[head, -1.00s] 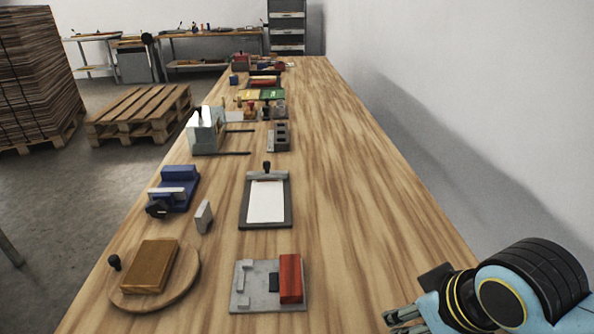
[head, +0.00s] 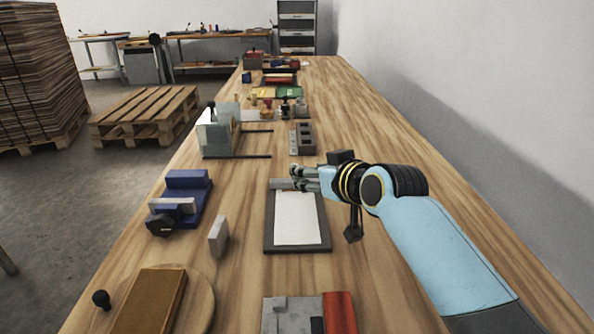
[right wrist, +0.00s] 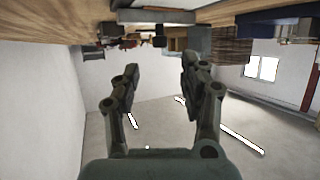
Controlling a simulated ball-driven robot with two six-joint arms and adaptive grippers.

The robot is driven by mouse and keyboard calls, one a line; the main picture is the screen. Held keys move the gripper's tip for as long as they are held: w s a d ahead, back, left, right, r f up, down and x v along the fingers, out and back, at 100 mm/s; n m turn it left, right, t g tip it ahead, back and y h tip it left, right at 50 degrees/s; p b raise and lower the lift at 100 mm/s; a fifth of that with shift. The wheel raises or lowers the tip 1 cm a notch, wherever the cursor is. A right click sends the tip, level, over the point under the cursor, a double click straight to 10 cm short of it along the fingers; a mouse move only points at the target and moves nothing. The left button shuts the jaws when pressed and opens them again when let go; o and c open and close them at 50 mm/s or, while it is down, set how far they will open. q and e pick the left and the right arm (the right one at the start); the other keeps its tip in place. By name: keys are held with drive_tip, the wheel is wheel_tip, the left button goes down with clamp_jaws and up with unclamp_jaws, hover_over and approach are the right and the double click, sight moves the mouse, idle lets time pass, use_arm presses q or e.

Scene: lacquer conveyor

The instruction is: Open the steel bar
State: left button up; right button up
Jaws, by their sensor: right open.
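The steel bar (head: 280,184) is a grey strip across the far end of a dark board (head: 269,225) bearing a white sheet (head: 297,218). In the head view my right gripper (head: 294,177) is at this far end, just over or beside the bar, coming from the right. It hides the bar's right part and the dark knob there. I cannot tell if it touches. In the right wrist view the two fingers (right wrist: 158,78) are apart with nothing between them. My left gripper is not in view.
Nearby stand a blue vise-like tool (head: 186,180), a small grey block (head: 219,236), a wooden block (head: 150,300) on a round board, and a grey plate with a red block (head: 340,312). Beyond are a grey slotted block (head: 302,138) and a clear-sided device (head: 218,135). The bench's right side is clear.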

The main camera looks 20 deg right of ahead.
drive_tip(key=x, duration=0.5)
drive_tip(key=shift+f+b, duration=0.1)
drive_tip(key=shift+b, duration=0.2)
drive_tip(key=shift+x, duration=0.8)
drive_tip(key=c, duration=0.6)
clamp_jaws()
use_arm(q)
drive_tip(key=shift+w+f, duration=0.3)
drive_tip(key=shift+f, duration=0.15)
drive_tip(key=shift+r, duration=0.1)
use_arm(e)
drive_tip(key=shift+s, duration=0.1)
